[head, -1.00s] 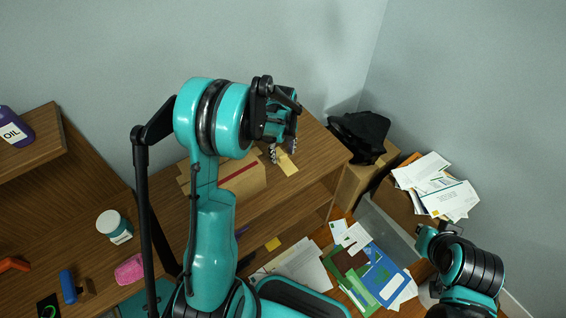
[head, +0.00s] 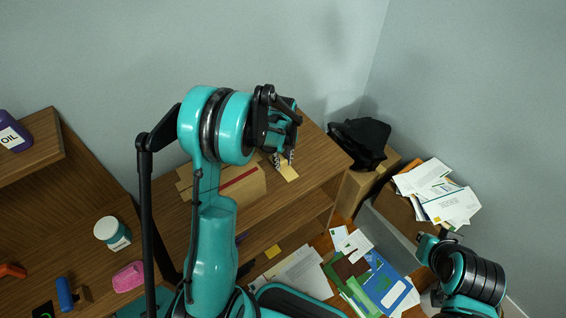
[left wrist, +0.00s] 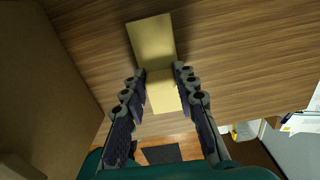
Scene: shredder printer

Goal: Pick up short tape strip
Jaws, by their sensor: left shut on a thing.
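The short tape strip (left wrist: 152,42) is a flat tan-yellow rectangle on the wooden shelf top. In the head view the strip (head: 289,173) shows just below the fingertips, near the shelf's front edge. My left gripper (left wrist: 160,70) points down at it, with one finger against each long side around its middle. In the head view the left gripper (head: 284,158) partly hides the strip. The strip appears to lie at the surface; I cannot tell any lift. My right gripper (head: 432,240) is at the lower right, away from the strip; its fingers are unclear.
A black bag (head: 361,142) and a box of papers (head: 440,192) are to the right. Papers and folders lie below.

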